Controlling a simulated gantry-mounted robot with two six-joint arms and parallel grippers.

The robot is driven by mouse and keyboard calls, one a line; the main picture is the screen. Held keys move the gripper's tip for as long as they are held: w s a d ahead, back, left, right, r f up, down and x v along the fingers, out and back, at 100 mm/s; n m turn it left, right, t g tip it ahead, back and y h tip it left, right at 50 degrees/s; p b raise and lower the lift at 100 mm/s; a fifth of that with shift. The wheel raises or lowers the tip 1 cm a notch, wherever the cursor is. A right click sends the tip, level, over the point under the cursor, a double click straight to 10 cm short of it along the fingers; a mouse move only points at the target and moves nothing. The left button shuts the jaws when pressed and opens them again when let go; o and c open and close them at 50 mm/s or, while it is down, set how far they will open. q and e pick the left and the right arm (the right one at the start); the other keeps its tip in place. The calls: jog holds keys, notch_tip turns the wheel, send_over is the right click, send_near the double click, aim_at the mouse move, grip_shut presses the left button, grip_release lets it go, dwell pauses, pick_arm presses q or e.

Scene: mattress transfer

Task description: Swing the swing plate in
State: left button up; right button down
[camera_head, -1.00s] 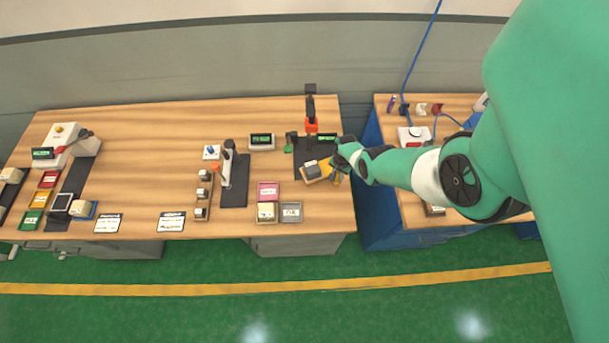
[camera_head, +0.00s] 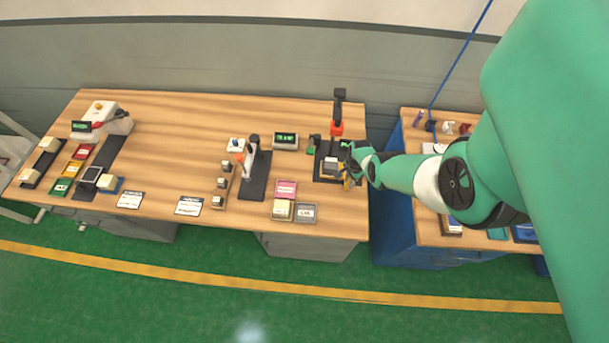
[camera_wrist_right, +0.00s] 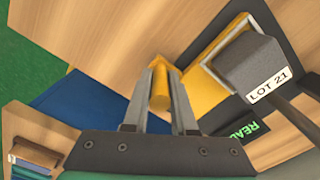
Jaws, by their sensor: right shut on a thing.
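My right gripper (camera_head: 349,178) is at the right side of this station. In the right wrist view my right gripper (camera_wrist_right: 162,82) is shut on the plate's yellow round handle (camera_wrist_right: 159,97). My left gripper is not in view.
A lit display (camera_head: 285,141) stands left of the station. Pink (camera_head: 286,189) and grey (camera_head: 306,212) trays lie at the front left of it. A blue cabinet (camera_head: 391,225) stands to the right, across a gap. Bare wood lies in front of the base.

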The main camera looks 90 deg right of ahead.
dwell(0.4)
jog(key=c, duration=0.7)
grip_release()
jog(key=shift+w, duration=0.1)
jog(key=shift+c, duration=0.2)
notch_tip(320, 180, up, 12)
jog(key=p, duration=1.1)
jog(key=shift+f+p, duration=0.1)
jog(key=shift+p, duration=0.3)
jog(key=shift+f, duration=0.1)
